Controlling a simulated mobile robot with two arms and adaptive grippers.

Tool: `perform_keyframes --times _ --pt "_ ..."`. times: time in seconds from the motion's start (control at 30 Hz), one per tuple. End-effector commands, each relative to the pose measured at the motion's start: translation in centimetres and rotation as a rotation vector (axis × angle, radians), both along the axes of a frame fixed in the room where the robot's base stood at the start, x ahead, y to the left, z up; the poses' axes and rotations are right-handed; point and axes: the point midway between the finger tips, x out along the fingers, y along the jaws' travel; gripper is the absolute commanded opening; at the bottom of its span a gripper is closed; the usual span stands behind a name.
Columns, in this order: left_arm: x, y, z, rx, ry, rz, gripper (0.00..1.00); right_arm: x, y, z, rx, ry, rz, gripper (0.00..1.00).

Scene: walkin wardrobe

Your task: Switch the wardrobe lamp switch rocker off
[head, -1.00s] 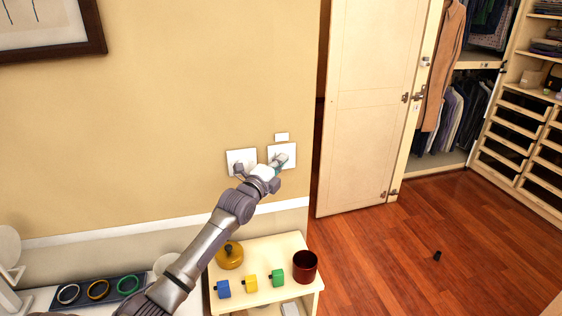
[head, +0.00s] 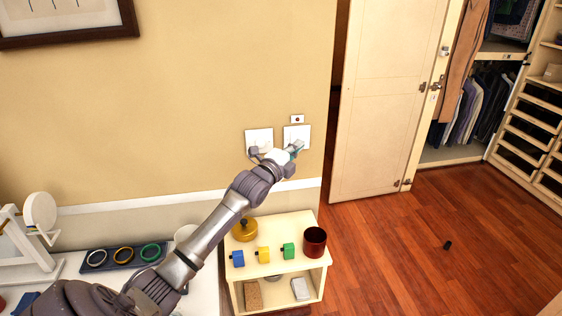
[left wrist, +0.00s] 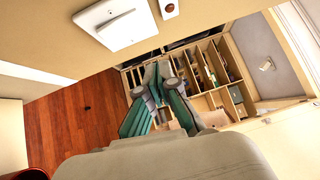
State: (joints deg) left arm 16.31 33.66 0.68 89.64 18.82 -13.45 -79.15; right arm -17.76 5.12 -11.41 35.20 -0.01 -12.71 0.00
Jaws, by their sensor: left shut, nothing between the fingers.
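Two white switch plates are on the yellow wall in the head view, a left one (head: 257,136) and a right one (head: 292,130). A small white plate (head: 297,119) with a dark red dot sits just above the right one. My left gripper (head: 298,147) is shut and empty at the lower part of the right plate, partly covering it; contact cannot be told. In the left wrist view a switch plate (left wrist: 118,22) is at the top, beside the small plate (left wrist: 169,8). The gripper's fingertips (left wrist: 157,70) are together below them. My right gripper is out of view.
Below the plates, a cream shelf unit (head: 236,282) holds a yellow pot (head: 245,229), coloured blocks and a dark red cup (head: 314,242). An open door (head: 385,105) stands to the right. A small dark object (head: 447,245) lies on the otherwise clear floor.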

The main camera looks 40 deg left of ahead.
Motion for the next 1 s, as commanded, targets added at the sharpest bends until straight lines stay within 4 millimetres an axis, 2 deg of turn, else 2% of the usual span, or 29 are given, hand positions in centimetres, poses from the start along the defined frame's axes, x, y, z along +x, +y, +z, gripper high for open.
perform_keyframes --times 0.17,0.33,0.5,0.67,1.0 --pt "-2.3 -0.1 -0.2 0.003 0.002 0.0 0.0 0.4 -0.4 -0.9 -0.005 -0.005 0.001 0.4" --pt "-5.1 -0.3 -0.1 0.004 0.003 0.0 0.0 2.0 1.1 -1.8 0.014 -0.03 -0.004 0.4" --pt "-7.4 -0.5 0.3 0.003 0.002 0.001 0.0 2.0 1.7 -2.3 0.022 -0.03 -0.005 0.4" --pt "-8.3 -0.6 0.5 0.002 0.002 0.001 0.0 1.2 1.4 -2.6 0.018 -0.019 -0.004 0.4" --pt "-8.4 -0.6 0.6 0.001 0.002 0.001 0.0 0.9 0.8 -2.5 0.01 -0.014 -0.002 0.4"
